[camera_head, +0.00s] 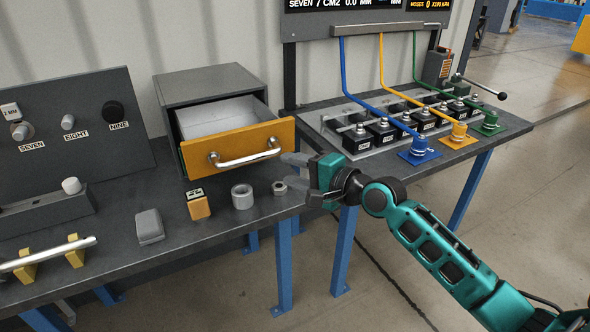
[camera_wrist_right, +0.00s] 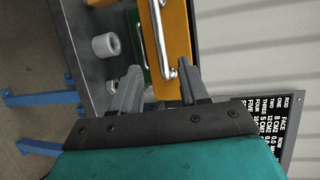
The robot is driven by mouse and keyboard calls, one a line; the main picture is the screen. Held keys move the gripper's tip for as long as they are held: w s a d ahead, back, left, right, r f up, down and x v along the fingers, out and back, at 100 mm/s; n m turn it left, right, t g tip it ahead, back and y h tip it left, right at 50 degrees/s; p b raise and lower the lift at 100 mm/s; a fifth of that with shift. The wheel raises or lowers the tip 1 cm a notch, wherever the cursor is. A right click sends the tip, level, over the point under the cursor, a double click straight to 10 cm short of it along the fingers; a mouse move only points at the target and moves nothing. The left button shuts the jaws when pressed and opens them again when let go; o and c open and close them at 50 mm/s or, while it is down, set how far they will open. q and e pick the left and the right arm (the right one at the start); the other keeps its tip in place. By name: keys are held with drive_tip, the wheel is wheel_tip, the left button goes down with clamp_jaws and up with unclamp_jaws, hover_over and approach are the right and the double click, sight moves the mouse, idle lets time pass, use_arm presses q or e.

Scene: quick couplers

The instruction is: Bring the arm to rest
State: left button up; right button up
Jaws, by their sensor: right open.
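My right arm (camera_head: 440,245) is teal and black and reaches in from the lower right. Its gripper (camera_head: 290,171) is open and empty, just right of the drawer front, with its fingers pointing left. In the right wrist view the gripper (camera_wrist_right: 159,68) has its two grey fingers apart. The drawer's silver handle (camera_head: 245,158) is close to the fingertips. In the wrist view the handle (camera_wrist_right: 157,35) shows between the fingers, but I cannot tell the gap in depth. My left arm and gripper are not in view.
The drawer (camera_head: 235,140) with a yellow front stands open. A grey ring (camera_head: 242,196), a nut (camera_head: 279,188), a yellow block (camera_head: 199,206) and a grey block (camera_head: 149,226) lie on the dark table. Colored hoses reach couplers (camera_head: 419,151) on the right bench. Open floor lies at right.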

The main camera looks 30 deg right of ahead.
idle(0.4)
drive_tip(key=s+a+f+n+g+h, duration=0.2)
drive_tip(key=s+a+f+n, duration=0.1)
drive_tip(key=s+f+n, duration=0.5)
drive_tip(key=s+a+f+n+g+h, duration=0.1)
drive_tip(key=s+a+f+n+h, duration=0.1)
drive_tip(key=s+f+n, duration=0.6)
drive_tip(key=s+a+f, duration=0.1)
drive_tip(key=s+f, duration=0.6)
drive_tip(key=shift+a+f+g+h, duration=0.4)
